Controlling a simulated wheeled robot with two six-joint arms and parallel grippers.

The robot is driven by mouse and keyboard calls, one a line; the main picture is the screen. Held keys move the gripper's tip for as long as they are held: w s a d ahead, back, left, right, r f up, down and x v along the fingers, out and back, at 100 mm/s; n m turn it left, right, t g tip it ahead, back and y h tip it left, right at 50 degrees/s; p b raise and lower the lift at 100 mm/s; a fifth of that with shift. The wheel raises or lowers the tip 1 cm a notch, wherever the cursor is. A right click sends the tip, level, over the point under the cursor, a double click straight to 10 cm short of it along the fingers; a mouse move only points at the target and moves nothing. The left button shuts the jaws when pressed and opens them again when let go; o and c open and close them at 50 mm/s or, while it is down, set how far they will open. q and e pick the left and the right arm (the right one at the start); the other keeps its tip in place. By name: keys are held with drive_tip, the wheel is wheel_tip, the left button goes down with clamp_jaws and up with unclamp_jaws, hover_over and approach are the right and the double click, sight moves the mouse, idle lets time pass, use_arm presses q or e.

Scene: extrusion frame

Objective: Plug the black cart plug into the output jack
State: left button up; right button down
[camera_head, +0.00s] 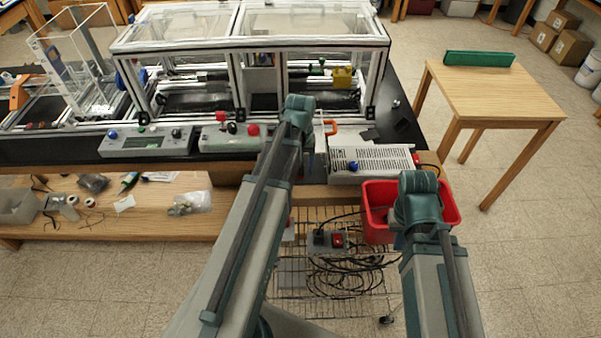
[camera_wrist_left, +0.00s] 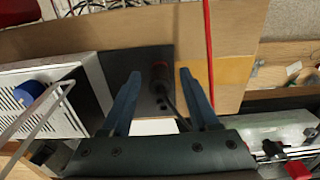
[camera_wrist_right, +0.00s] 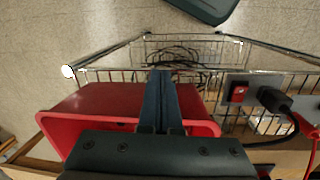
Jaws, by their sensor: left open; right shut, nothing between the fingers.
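A black plug (camera_wrist_right: 272,98) sits in a grey power strip (camera_wrist_right: 252,86) on the wire cart, beside a red switch; it also shows in the head view (camera_head: 318,238). In the left wrist view, my left gripper (camera_wrist_left: 160,74) is open, its fingers on either side of a dark cylindrical plug-like part (camera_wrist_left: 159,76) with a cable, over a dark plate (camera_wrist_left: 142,62). I cannot tell whether the fingers touch it. My right gripper (camera_wrist_right: 161,74) is shut and empty, over the red bin. I cannot make out the output jack for certain.
A perforated metal box (camera_head: 375,163) with a blue knob stands at the bench edge. The red bin (camera_head: 378,196) hangs by the wire cart (camera_wrist_right: 150,50), which holds tangled black cables. A framed machine (camera_head: 250,45) stands behind. A small wooden table (camera_head: 500,90) is at right.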

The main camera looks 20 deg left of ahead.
idle(0.9)
use_arm(q)
clamp_jaws()
drive_tip(key=shift+r, duration=0.15)
idle(1.3)
drive_tip(key=shift+r+p, duration=2.95)
drive_tip(key=shift+p, duration=0.1)
drive_tip(key=w+a+r+p, duration=0.1)
drive_tip(key=w+a, duration=0.1)
drive_tip(key=w, duration=0.3)
drive_tip(key=shift+w+a, duration=0.3)
drive_tip(key=shift+a, duration=0.05)
